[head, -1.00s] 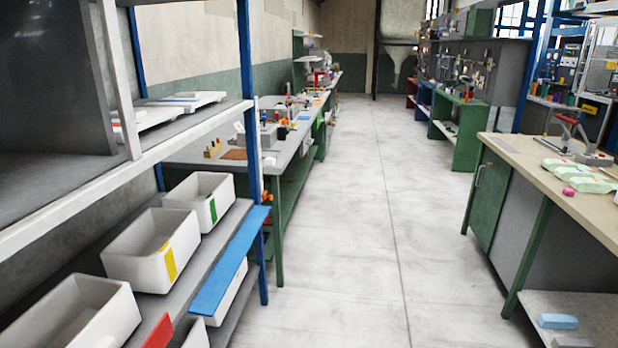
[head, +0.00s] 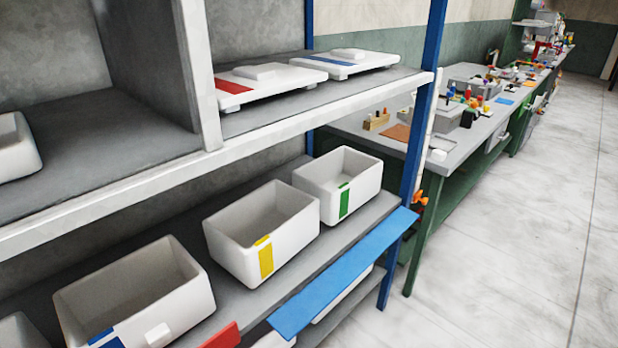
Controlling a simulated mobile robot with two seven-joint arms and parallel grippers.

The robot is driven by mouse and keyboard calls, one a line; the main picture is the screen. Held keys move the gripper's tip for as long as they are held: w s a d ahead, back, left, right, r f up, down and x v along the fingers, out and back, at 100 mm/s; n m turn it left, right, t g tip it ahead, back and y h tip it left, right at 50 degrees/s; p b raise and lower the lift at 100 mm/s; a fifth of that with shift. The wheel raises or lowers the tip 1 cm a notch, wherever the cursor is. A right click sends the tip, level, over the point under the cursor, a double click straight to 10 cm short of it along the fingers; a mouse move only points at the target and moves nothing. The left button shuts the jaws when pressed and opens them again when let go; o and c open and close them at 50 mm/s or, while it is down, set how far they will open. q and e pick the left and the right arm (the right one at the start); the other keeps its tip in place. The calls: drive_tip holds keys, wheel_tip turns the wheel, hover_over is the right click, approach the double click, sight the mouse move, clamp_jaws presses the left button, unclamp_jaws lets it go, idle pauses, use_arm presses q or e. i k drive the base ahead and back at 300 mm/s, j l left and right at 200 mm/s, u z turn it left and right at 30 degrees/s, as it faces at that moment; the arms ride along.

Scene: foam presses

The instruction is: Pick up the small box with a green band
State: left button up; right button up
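The small white box with a green band (head: 344,201) stands open-topped on the grey lower shelf in the head view, at the right end of a row of boxes. Its green band runs down the front face. It looks empty, though part of its floor is hidden. Neither of my grippers shows in the head view.
Beside it stand a white box with a yellow band (head: 236,262) and one with a blue band (head: 95,308). A blue strip (head: 340,276) lies along the shelf front. A blue post (head: 422,110) rises at the right. The floor (head: 510,240) at right is clear.

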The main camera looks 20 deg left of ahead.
sight(342, 179)
drive_tip(key=i+l+u, duration=0.2)
drive_tip(key=u, duration=0.25)
drive_tip(key=i+l+u, duration=0.55)
drive_tip(key=u, duration=0.3)
drive_tip(key=i+l+u, duration=0.1)
drive_tip(key=l+u, duration=0.35)
drive_tip(key=i+l+u, duration=0.1)
drive_tip(key=l+u, duration=0.75)
